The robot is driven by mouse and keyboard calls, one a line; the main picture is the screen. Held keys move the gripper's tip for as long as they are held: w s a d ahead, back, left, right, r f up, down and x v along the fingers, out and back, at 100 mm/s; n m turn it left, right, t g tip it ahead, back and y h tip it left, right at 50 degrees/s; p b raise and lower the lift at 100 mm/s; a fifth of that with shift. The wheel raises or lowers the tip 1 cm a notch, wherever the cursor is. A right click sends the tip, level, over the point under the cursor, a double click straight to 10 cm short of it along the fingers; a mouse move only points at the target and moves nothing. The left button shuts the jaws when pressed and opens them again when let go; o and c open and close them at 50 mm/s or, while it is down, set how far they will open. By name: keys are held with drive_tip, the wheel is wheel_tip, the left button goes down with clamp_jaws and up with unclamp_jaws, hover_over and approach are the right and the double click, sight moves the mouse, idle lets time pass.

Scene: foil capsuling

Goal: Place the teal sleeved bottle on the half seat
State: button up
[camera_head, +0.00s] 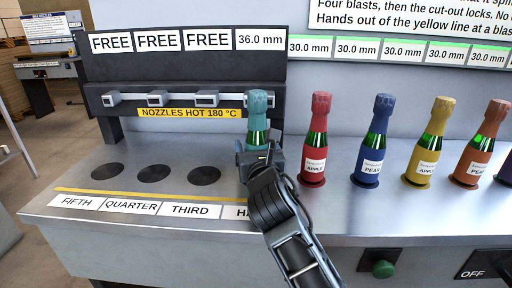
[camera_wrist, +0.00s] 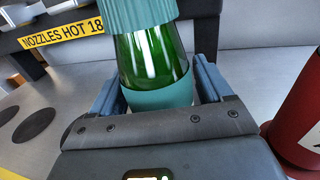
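The teal sleeved bottle (camera_head: 257,121) stands upright at the half seat, the rightmost place in the row; its label is mostly hidden behind my arm. The bottle has green glass, a ribbed teal sleeve on its neck and a teal base band. My gripper (camera_head: 262,160) is at its lower part, with a finger on each side. In the wrist view my gripper (camera_wrist: 158,95) has its blue fingers close against both sides of the bottle (camera_wrist: 155,55). The bottle's foot and the seat under it are hidden.
Free dark seats (camera_head: 154,173) lie to the left, behind a yellow line (camera_head: 150,194). Hot nozzles (camera_head: 157,98) hang behind them. A red bottle (camera_head: 315,140) stands close to the right, then blue (camera_head: 375,140), yellow and orange bottles. A display reads 36.0 mm (camera_head: 260,40) above the half seat.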

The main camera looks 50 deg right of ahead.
drive_tip(key=shift+o, duration=0.7)
drive_tip(key=shift+a+r, duration=0.1)
drive_tip(key=v, duration=1.2)
drive_tip(key=shift+b, duration=0.35)
